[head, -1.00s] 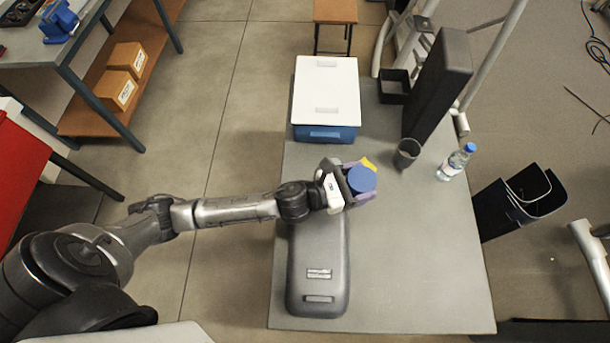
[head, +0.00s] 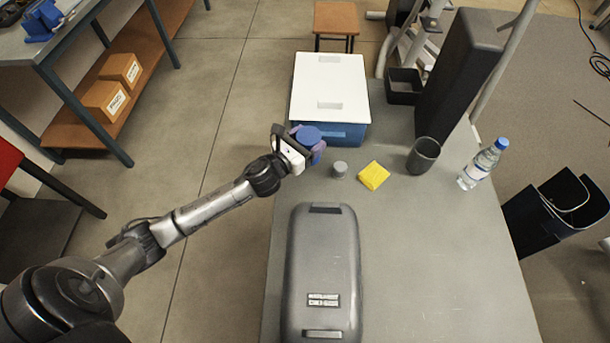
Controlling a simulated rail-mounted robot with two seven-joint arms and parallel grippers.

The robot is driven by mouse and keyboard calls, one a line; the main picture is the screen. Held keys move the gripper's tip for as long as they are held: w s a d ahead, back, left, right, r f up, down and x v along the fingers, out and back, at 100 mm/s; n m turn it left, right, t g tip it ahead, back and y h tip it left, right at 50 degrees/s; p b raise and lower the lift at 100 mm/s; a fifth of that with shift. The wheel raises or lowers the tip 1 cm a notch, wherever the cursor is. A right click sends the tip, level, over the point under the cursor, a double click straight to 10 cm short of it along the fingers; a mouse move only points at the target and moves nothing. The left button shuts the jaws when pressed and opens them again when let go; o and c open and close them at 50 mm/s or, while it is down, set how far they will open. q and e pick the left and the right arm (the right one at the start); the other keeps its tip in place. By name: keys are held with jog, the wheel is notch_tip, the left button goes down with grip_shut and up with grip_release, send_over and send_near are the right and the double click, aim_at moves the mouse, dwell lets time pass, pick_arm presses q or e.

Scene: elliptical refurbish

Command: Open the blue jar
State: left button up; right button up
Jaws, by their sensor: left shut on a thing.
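My left gripper (head: 306,146) is shut on a blue round thing, taken to be the blue jar (head: 308,135), beside the front of the blue box near the table's left edge. Its flat blue top faces up between the purple fingertips. Its lower part is hidden, so I cannot tell whether this is the whole jar or only a lid, or whether it touches the table. My right gripper is not in view.
A yellow sponge-like block (head: 373,175), a dark grey cup (head: 423,155) and a water bottle (head: 482,164) stand to the right on the grey table (head: 430,260). A white-lidded blue box (head: 330,87) is behind. A long grey case (head: 325,265) fills the front left.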

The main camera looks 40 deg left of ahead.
pick_arm(q)
jog(key=shift+w+a+y, duration=0.2)
jog(key=shift+a+y, duration=0.1)
jog(key=shift+a, duration=0.5)
jog(key=shift+f, duration=0.35)
notch_tip(320, 180, down, 5)
jog(key=b, duration=0.2)
jog(key=shift+d+b, duration=0.1)
jog(key=shift+b, duration=0.25)
jog(key=shift+f+b, duration=0.4)
jog(key=shift+f, duration=0.55)
notch_tip(320, 180, down, 2)
jog(key=shift+f+b, duration=0.1)
jog(key=shift+b, duration=0.45)
jog(key=shift+f, duration=0.3)
